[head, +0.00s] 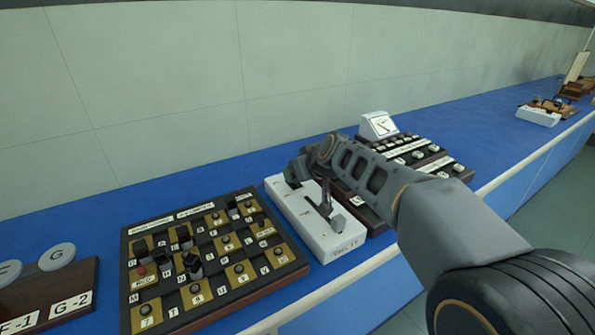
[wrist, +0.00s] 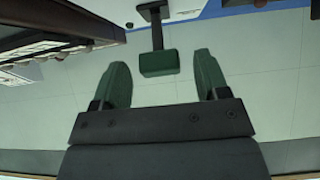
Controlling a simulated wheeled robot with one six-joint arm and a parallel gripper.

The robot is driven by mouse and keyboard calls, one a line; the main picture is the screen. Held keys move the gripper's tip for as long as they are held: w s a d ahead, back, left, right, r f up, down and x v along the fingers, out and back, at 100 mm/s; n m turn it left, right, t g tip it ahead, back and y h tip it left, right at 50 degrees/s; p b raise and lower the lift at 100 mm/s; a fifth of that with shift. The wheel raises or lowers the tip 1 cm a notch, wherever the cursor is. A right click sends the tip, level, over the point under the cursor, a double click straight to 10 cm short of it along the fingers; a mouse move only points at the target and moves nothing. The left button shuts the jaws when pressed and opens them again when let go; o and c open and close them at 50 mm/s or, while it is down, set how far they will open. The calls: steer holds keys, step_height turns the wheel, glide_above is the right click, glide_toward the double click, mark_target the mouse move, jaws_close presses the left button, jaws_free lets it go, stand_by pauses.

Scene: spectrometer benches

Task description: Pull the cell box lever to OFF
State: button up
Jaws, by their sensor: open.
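The cell box (head: 345,238) is a white box on the blue bench, with a label on its front end. Its dark lever (head: 325,200) stands on top, partly crowded by my arm. In the wrist view the lever shows as a stem with a blocky dark green handle (wrist: 158,63). My gripper (wrist: 162,60) is open, its two green fingers apart. The handle appears between the fingertips with space on both sides. I cannot tell whether it lies within their depth or just beyond. In the head view my gripper (head: 302,168) is by the far end of the box, its fingers unclear.
A dark panel with brass squares and knobs (head: 205,258) lies close left of the box. A dark keyed panel (head: 425,155) and a white meter (head: 378,125) stand right. G-2 and another labelled unit (head: 75,300) sit far left. The wall (head: 180,80) runs behind.

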steer(key=v, duration=1.3)
steer(key=shift+p, duration=0.4)
steer(key=shift+s+a, duration=0.1)
steer(key=s+d+f+m+g+h+p, duration=0.1)
steer(key=s+d+m+g+h+p, duration=0.1)
steer(key=s+p, duration=0.4)
steer(key=s+d+f+m+g+h+p, duration=0.1)
steer(key=s+d+m+g+h+p, duration=0.1)
steer(key=s+p, duration=0.5)
steer(key=d+g+p, duration=0.1)
steer(key=p, duration=0.2)
steer(key=shift+f+m, duration=0.3)
steer(key=shift+m, duration=0.1)
steer(key=shift+s, duration=0.15)
